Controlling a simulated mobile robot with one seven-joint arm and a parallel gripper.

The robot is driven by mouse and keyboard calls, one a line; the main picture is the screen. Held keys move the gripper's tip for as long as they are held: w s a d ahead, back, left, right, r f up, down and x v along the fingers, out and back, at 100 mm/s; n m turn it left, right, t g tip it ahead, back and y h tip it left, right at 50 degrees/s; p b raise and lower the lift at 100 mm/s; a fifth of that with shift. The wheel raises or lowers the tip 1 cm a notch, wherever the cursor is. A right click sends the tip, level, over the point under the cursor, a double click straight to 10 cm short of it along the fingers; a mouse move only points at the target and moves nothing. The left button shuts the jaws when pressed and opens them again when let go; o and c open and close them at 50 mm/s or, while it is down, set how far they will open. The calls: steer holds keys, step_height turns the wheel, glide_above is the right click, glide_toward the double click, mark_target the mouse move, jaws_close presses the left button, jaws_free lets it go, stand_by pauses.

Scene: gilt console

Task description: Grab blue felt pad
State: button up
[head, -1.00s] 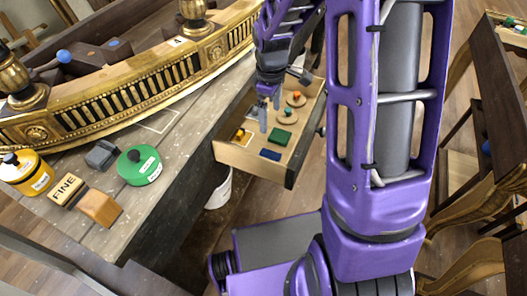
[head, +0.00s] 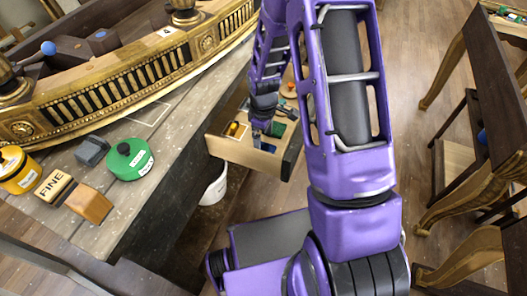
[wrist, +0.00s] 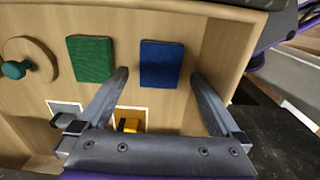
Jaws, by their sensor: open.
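The blue felt pad (wrist: 161,63) is a flat dark-blue rectangle on the drawer floor, near the drawer's end wall. It also shows in the head view (head: 268,148), partly beside my gripper. My gripper (wrist: 160,80) is open and empty in the wrist view, with one finger to each side of the blue pad's lower part. The fingers appear above the pad, and I cannot tell the height. In the head view my gripper (head: 259,140) is lowered into the open drawer, partly hidden by my arm.
A green felt pad (wrist: 90,59) lies left of the blue one. A round wooden disc with a green knob (wrist: 16,69) is further left. A yellow block (wrist: 129,123) lies below, near the fingers. The drawer walls (wrist: 223,60) stand close on the right.

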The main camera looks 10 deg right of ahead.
mark_target(263, 147)
steer(key=shift+f, duration=1.55)
steer(key=c, duration=1.3)
